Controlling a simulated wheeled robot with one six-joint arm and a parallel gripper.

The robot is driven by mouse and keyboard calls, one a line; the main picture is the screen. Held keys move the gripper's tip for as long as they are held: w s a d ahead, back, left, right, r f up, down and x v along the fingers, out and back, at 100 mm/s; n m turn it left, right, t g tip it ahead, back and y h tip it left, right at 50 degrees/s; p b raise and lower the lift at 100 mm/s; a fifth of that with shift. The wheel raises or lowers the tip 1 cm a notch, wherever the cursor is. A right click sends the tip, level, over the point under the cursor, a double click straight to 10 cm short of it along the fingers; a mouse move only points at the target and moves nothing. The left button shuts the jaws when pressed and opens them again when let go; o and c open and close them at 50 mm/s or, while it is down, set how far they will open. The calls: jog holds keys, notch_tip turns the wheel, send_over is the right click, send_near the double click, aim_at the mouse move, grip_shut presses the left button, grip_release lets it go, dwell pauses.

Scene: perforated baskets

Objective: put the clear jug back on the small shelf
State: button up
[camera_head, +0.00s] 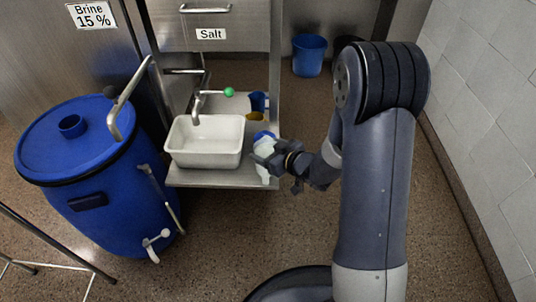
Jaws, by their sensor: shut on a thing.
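The clear jug (263,147) looks pale and whitish with a blue patch at its top. My gripper (267,156) is shut on it from the right, and the fingers and wrist hide part of it. The small shelf (222,179) is a grey metal ledge under the tap. The jug is at the right front corner of this shelf, upright or slightly tilted. I cannot tell whether its base touches the shelf or hangs just in front of it.
A white basin (204,162) fills most of the shelf, left of the jug. A tap with a green knob (229,92) and blue and yellow items (257,104) stand behind. A blue barrel (95,205) is left, a blue bucket (309,55) at the back. A tiled wall (495,130) bounds the right.

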jog(key=shift+f, duration=0.15)
jog(key=o, duration=1.8)
jog(key=shift+f, duration=0.15)
jog(key=shift+r, duration=0.25)
jog(key=p+v, duration=0.3)
jog(key=v, duration=0.9)
jog(key=shift+f+p, duration=0.1)
jog(key=shift+p, duration=0.2)
